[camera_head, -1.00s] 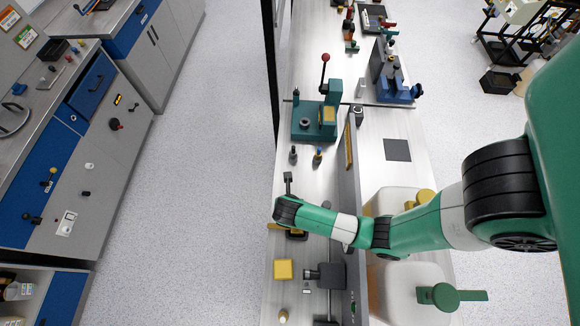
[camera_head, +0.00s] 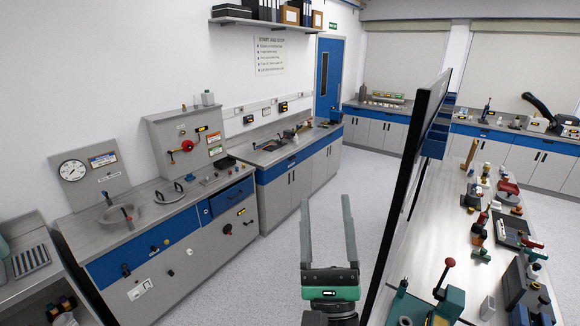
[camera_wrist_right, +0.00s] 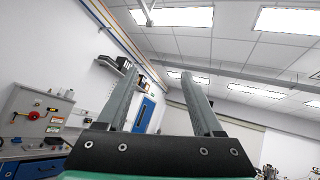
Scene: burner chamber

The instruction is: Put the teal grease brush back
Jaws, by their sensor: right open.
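I cannot pick out the teal grease brush in either view. My right gripper (camera_head: 326,206) stands upright at the lower middle of the head view, in front of the aisle floor. Its two grey fingers are wide apart with nothing between them. In the right wrist view its fingers (camera_wrist_right: 160,78) also show apart and empty, against the ceiling and the back wall. My left gripper is out of view.
A counter (camera_head: 145,205) with blue drawers, a gauge (camera_head: 73,170) and a control panel (camera_head: 187,143) runs along the left. A workbench (camera_head: 433,240) at right holds several tools and a teal press (camera_head: 408,308), behind a dark upright frame (camera_head: 408,170). The aisle floor is clear.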

